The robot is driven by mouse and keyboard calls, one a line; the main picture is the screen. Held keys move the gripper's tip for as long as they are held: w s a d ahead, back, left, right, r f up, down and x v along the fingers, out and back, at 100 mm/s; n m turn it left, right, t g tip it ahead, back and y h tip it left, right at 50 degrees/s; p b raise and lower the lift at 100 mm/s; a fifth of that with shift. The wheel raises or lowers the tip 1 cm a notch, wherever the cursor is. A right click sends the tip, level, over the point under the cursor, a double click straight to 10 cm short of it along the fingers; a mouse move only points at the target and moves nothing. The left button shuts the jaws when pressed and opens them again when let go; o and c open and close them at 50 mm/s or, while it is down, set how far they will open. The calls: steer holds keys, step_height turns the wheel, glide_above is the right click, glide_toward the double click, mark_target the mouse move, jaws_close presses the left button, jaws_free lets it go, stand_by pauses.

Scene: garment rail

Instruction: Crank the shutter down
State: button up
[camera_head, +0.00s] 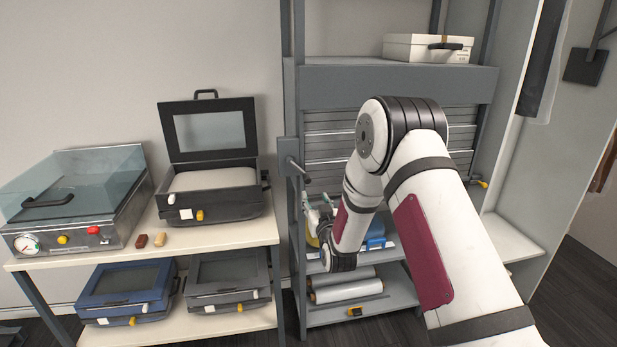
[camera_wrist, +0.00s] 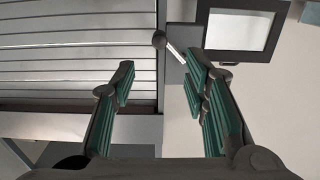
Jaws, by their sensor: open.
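The shutter (camera_head: 330,146) is a panel of grey slats under the upper shelf beam, partly hidden behind my arm; its slats also fill the left of the wrist view (camera_wrist: 75,55). The crank (camera_head: 297,168) sits on the rack's left post, a short arm ending in a dark knob. In the wrist view the crank handle (camera_wrist: 173,48) shows ahead of the fingertips, its knob between their lines. My gripper (camera_head: 314,208) is just below the crank, partly hidden by my arm. Its green-padded fingers (camera_wrist: 157,76) are open and empty, apart from the handle.
A bench (camera_head: 225,236) on the left holds a glass-lidded machine (camera_head: 75,190) and an open dark case (camera_head: 212,192). A white box (camera_head: 428,48) stands on the rack's top. Rolls (camera_head: 345,290) and a blue item (camera_head: 376,243) are on lower shelves.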

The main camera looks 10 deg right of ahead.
mark_target(308, 182)
steer(key=w+b, duration=0.1)
steer(key=w, duration=1.2)
steer(key=shift+w, duration=0.35)
jaws_close()
